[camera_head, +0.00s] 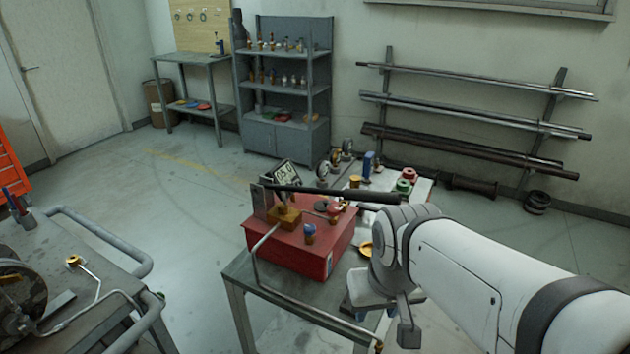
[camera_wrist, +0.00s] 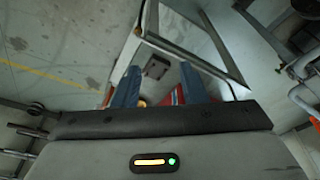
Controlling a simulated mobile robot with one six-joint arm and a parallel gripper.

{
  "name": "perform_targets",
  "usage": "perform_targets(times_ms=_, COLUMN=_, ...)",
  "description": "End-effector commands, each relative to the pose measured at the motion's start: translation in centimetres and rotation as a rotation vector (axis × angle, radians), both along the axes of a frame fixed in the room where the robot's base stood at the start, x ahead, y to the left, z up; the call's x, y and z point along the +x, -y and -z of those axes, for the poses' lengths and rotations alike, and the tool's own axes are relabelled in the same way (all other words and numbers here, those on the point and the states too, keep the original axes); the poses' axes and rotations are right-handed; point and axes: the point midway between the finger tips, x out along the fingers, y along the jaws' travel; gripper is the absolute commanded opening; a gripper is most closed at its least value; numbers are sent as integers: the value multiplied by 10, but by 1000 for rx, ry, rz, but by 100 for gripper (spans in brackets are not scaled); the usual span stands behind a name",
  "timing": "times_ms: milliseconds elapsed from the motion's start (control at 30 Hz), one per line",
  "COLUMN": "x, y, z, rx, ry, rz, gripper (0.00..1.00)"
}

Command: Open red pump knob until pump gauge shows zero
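A red pump box (camera_head: 295,245) stands on a grey metal table. A tilted square gauge (camera_head: 285,173) with a pale face rises behind it; its reading is too small to make out. A small reddish knob (camera_head: 333,208) seems to sit on top of the box, near the long dark lever (camera_head: 335,193). My gripper (camera_head: 384,318) is low at the right of the box, apart from it. In the wrist view, the two blue fingers of my gripper (camera_wrist: 160,70) are spread with nothing held. Red surfaces show partly behind the fingers; the knob cannot be identified there.
A bent pipe (camera_head: 285,287) runs along the table front. Red and green fittings (camera_head: 405,182) and small gauges stand on the bench behind. A cart (camera_head: 90,290) with a pipe rail stands at left. Open floor (camera_head: 185,220) lies between.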

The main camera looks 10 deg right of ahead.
Motion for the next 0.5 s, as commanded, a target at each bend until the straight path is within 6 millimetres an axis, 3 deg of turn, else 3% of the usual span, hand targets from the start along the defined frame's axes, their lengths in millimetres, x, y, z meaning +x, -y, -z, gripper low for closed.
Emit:
perform_targets(times_ms=167, x=22, y=4, z=16, rx=-15, ry=68, rz=4, gripper=54)
perform_targets(times_ms=267, x=58, y=13, z=37, rx=-39, ry=191, rz=20, gripper=55)
perform_targets(times_ms=500, x=174, y=36, z=74, rx=-73, ry=637, rz=31, gripper=55)
